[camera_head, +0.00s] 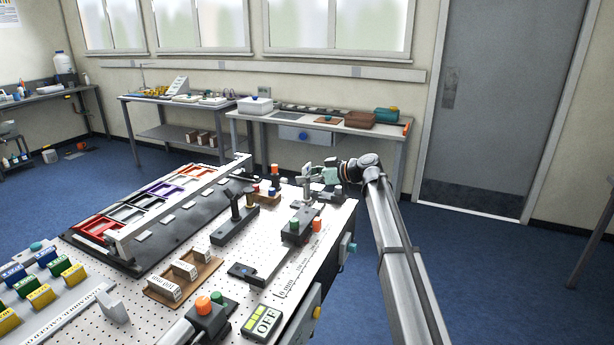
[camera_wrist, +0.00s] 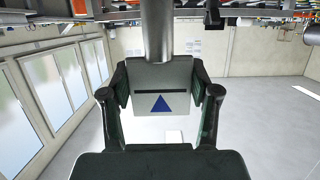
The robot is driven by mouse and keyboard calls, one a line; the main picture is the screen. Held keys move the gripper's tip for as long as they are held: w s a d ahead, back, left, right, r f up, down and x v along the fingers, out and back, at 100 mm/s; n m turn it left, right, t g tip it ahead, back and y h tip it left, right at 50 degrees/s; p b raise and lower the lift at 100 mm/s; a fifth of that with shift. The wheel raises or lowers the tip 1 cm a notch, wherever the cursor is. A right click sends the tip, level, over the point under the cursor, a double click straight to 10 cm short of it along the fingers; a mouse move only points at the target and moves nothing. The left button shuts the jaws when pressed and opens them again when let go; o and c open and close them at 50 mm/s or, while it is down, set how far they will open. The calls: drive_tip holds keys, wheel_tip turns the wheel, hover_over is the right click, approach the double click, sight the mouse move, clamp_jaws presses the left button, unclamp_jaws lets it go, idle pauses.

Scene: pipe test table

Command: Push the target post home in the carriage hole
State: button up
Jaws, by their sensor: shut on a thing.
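My gripper (camera_head: 322,175) is at the far right part of the pegboard table, small in the head view. In the wrist view my gripper (camera_wrist: 163,95) is shut on a pale grey block with a blue triangle and a dark line (camera_wrist: 146,104). A smooth grey cylinder (camera_wrist: 158,35), which looks like the target post, runs from the block to the top edge of the picture. In the head view a grey upright piece (camera_head: 306,188) shows beside the fingers. The carriage hole cannot be made out, nor how deep the post sits.
A long rail fixture with coloured trays (camera_head: 135,212) lies farther left.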

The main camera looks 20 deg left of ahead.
sight(307, 198)
wheel_tip(307, 198, down, 2)
drive_tip(key=shift+f+b, duration=0.1)
drive_tip(key=shift+b, duration=0.65)
drive_tip(key=shift+r, duration=0.25)
drive_tip(key=shift+b, duration=0.9)
drive_tip(key=shift+f+b, duration=1.65)
drive_tip(key=shift+f, duration=0.05)
drive_tip(key=o, duration=1.4)
drive_tip(key=shift+r, duration=0.1)
drive_tip(key=shift+d, duration=0.15)
drive_tip(key=v, duration=1.1)
drive_tip(key=shift+d+r, duration=0.15)
drive_tip(key=shift+d, duration=0.2)
